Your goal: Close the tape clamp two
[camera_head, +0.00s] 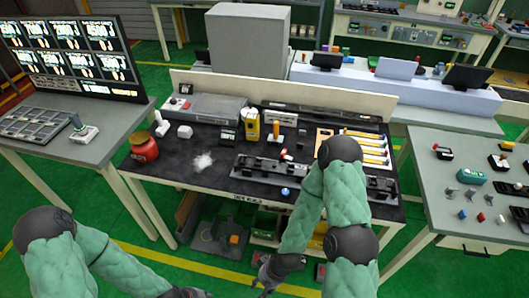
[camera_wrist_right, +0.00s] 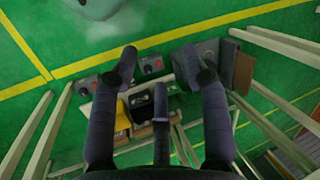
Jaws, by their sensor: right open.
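Black trim fixtures with small clamps stand on the dark work table: one left of my right arm (camera_head: 262,170) and one partly behind that arm, its right part showing (camera_head: 381,188). I cannot tell which clamp is tape clamp two, nor whether it is open or shut. My right gripper (camera_head: 265,284) is low in front of the table, below its top and apart from the fixtures. In the right wrist view its fingers (camera_wrist_right: 160,65) are spread with nothing between them.
A red jar (camera_head: 144,148), a yellow device (camera_head: 252,125) and a rack of yellow-handled tools (camera_head: 362,148) stand on the table. Bins (camera_head: 217,238) are underneath. Side tables flank it left (camera_head: 97,152) and right (camera_head: 450,225).

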